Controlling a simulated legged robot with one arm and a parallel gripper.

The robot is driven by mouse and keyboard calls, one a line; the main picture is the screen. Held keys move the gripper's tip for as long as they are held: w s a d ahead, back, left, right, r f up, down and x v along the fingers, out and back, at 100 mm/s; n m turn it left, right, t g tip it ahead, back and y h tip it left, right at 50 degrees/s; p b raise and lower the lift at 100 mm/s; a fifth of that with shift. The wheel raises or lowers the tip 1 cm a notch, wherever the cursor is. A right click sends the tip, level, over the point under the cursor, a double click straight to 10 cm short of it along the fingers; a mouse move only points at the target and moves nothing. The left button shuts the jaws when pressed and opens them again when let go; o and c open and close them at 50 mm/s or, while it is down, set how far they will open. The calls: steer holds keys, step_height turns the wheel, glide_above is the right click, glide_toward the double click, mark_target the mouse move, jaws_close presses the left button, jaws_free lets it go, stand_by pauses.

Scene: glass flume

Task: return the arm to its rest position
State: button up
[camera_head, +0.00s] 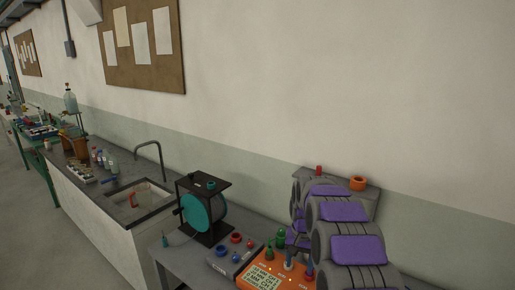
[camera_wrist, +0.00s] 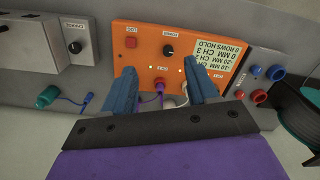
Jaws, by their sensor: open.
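My gripper (camera_wrist: 160,66) shows in the wrist view with its two blue fingers spread apart, open. The fingers are in front of an orange control box (camera_wrist: 150,40) that carries a black knob, red parts and a pale printed label. A purple plug (camera_wrist: 160,88) with a thin cable shows between the fingers at the lower part of the box. I see nothing clamped in the fingers; their exact distance from the box cannot be told. In the head view my grey and purple arm fills the lower right, beside the orange box (camera_head: 262,276). The fingers are hidden there.
A grey box with blue and red knobs (camera_head: 235,248) stands left of the orange box. A black-framed teal reel (camera_head: 203,212) stands behind it. A sink (camera_head: 140,203) and a cluttered bench lie farther left.

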steer(key=s+r+n+b, duration=0.1)
steer(key=s+r, duration=0.3)
steer(key=s, duration=0.8)
steer(key=s+r+n+b, duration=0.1)
steer(key=s+r, duration=0.2)
steer(key=s, duration=0.9)
steer(key=s+f+b, duration=0.1)
steer(key=s+f, duration=0.1)
steer(key=s, duration=0.9)
steer(key=s+f+n+g+b, duration=0.1)
steer(key=s+f, duration=0.1)
steer(key=s, duration=0.9)
steer(key=shift+d, duration=0.25)
